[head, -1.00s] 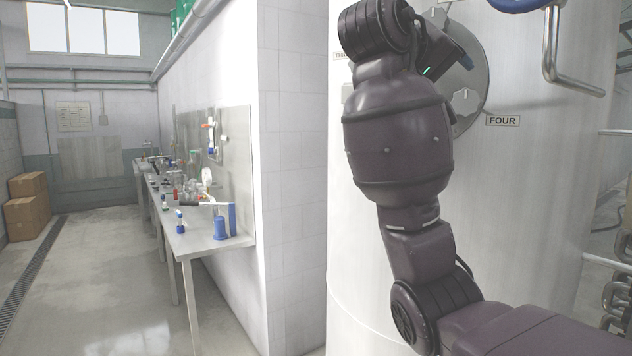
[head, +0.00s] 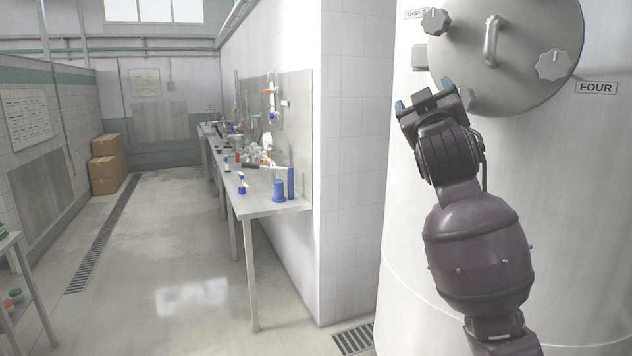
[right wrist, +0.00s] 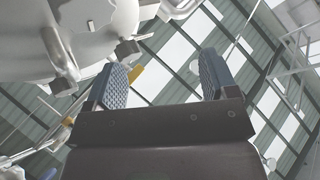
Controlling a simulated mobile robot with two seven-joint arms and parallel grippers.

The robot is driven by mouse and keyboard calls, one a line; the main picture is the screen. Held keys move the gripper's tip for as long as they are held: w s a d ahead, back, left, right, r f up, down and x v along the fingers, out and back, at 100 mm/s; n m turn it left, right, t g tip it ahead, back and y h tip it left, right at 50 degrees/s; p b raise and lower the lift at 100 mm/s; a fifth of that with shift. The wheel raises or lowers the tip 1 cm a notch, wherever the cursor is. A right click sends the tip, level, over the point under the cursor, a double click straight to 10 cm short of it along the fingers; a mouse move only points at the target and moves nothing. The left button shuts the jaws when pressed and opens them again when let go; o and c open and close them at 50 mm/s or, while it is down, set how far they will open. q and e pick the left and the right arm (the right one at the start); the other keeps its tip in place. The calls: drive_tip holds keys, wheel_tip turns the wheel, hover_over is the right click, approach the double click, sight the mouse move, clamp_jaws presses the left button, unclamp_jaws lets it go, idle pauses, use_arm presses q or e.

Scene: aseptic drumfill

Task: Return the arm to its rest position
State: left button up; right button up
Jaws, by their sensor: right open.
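My right arm rises from the bottom right in the head view. My right gripper (head: 427,103) is in front of the white tank (head: 540,230), just below and left of its round grey hatch (head: 512,50). In the right wrist view the two padded fingers of the right gripper (right wrist: 160,85) stand apart with nothing between them. The hatch carries a central handle and knobs, with a knob (head: 434,21) by the label THREE and another knob (head: 552,65) by the label FOUR (head: 596,88). My left gripper is not in view.
A metal bench (head: 262,205) with bottles and a blue stand (head: 279,190) runs along the wall at centre-left. Cardboard boxes (head: 106,165) stand at the far left. The floor (head: 170,270) between is clear, with a drain grate (head: 95,245). A shelf edge (head: 15,290) shows at lower left.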

drive_tip(key=s+d+f+g+y, duration=0.1)
drive_tip(key=s+f+y, duration=0.1)
drive_tip(key=f, duration=1)
drive_tip(key=s+d+f+m+g+y, duration=0.1)
drive_tip(key=s+f, duration=0.2)
drive_tip(key=f, duration=0.9)
drive_tip(key=s+d+f+g+y, duration=0.1)
drive_tip(key=s+f+g+y, duration=0.1)
drive_tip(key=f, duration=1.1)
drive_tip(key=s+d+f+m+g+h, duration=0.1)
drive_tip(key=s+d+f+g, duration=0.1)
drive_tip(key=s+f, duration=1.2)
drive_tip(key=s+d+f+m+g+h, duration=0.1)
drive_tip(key=s+f+g, duration=0.4)
drive_tip(key=s+f, duration=0.9)
drive_tip(key=d+m, duration=0.1)
drive_tip(key=d, duration=0.1)
drive_tip(key=shift+s+d+f+h, duration=0.2)
drive_tip(key=shift+d+f+h, duration=0.15)
drive_tip(key=shift+h, duration=0.05)
